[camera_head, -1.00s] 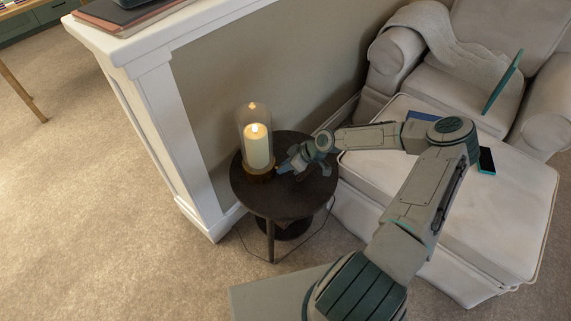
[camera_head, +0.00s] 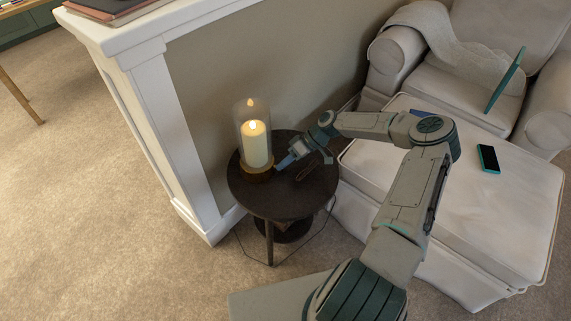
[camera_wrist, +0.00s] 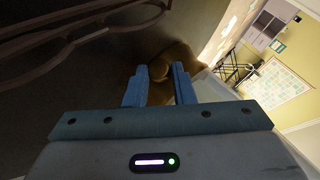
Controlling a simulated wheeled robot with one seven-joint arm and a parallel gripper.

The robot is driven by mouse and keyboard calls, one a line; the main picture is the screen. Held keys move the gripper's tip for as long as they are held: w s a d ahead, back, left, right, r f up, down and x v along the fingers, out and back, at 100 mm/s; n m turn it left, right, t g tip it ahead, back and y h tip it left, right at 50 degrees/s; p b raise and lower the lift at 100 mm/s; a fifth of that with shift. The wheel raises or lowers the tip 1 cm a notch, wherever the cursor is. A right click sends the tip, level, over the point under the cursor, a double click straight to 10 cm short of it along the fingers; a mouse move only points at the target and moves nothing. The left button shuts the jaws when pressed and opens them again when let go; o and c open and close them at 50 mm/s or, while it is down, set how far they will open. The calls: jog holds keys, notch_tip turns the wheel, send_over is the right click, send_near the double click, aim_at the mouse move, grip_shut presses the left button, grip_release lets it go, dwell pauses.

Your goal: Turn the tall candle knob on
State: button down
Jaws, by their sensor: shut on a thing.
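The tall candle (camera_head: 257,152) is a cream pillar under a clear glass cover, upright on a round brass base (camera_head: 256,175). Its tip glows as a lit flame. It stands on the small dark round table (camera_head: 285,208). My gripper (camera_head: 282,164) is at the right side of the base, low over the table. In the wrist view its two blue fingers (camera_wrist: 160,88) are closed on a small rounded brass knob (camera_wrist: 158,70) in front of the base (camera_wrist: 182,60). The knob is partly hidden by the fingers, and its turn angle cannot be read.
Thin-framed glasses (camera_head: 308,170) lie on the table beside my gripper; they also show in the wrist view (camera_wrist: 75,35). A half wall (camera_head: 160,130) stands left of and behind the table. A cream ottoman (camera_head: 460,205) with a phone (camera_head: 488,158) is at right.

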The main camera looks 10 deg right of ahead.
dwell(0.3)
jog(key=c, duration=1.2)
grip_release()
jog(key=shift+c, duration=0.2)
jog(key=shift+s+r+n+t+h+p, duration=0.2)
jog(key=shift+n+t+h+p, duration=0.2)
jog(key=shift+t+p, duration=0.5)
jog(key=shift+s+a+n+t+h+p, duration=0.2)
jog(key=shift+n+t+h+p, duration=0.35)
jog(key=shift+t+p, duration=0.5)
jog(key=shift+s+a+f+n+t+h+b, duration=0.1)
jog(key=shift+s+f+n+t+h+b, duration=0.15)
jog(key=shift+n+t+h+b, duration=0.35)
jog(key=shift+f+n+t+b, duration=0.1)
jog(key=shift+n+t+b, duration=0.15)
jog(key=shift+t+b, duration=0.65)
jog(key=shift+b, duration=0.45)
